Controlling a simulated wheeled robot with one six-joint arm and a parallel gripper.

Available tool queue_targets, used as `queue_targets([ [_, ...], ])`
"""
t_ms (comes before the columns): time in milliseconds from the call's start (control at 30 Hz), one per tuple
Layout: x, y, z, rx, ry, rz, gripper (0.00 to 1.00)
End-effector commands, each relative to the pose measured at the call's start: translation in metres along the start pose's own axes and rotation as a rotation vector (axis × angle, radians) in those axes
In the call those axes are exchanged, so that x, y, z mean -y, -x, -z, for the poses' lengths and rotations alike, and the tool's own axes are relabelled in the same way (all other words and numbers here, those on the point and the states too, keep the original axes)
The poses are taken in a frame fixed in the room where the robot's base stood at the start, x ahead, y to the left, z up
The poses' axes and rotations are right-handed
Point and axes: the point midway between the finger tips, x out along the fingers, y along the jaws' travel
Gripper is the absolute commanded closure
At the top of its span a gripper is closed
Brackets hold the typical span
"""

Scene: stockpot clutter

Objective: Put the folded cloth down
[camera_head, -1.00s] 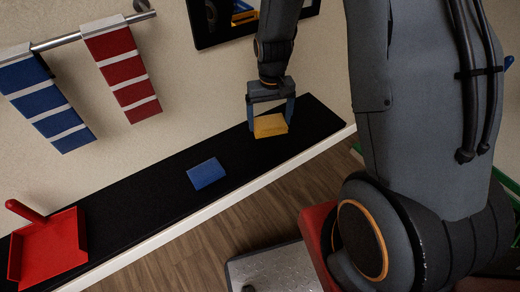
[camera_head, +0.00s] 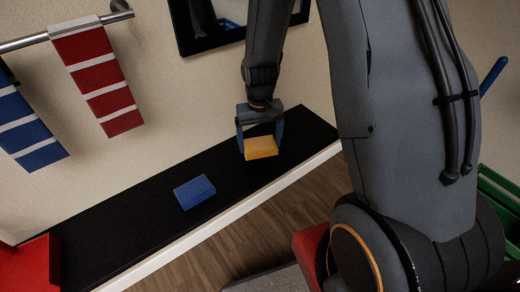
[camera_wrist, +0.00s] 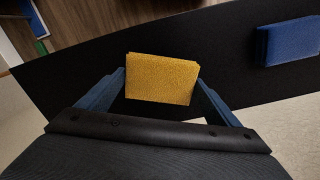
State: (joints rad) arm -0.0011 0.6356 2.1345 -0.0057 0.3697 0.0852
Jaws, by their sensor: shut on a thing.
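The folded yellow cloth (camera_head: 261,147) is between the two blue fingers of my gripper (camera_head: 261,143), over the black shelf (camera_head: 130,215). In the wrist view the yellow cloth (camera_wrist: 161,78) spans the space between the fingertips of my gripper (camera_wrist: 161,85), and the gripper is shut on it. I cannot tell whether the cloth's underside touches the shelf. A folded blue cloth (camera_head: 194,192) lies flat on the shelf to the left; it also shows at the upper right of the wrist view (camera_wrist: 288,42).
Striped red (camera_head: 100,80) and blue (camera_head: 25,125) towels hang from a wall rail (camera_head: 70,32). A red dustpan (camera_head: 30,265) sits at the shelf's left end. A dark-framed panel (camera_head: 205,30) is on the wall. The shelf between the cloths is clear.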

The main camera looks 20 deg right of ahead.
Motion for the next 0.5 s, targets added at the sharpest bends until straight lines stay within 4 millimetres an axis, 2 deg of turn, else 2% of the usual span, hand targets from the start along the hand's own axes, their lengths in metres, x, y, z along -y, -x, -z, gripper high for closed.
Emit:
queue_targets([
  [233,0.0,-0.033,-0.001,0.003,0.0,0.0,0.33],
  [500,0.0,-0.036,0.0,0.0,0.0,0.0,0.33],
])
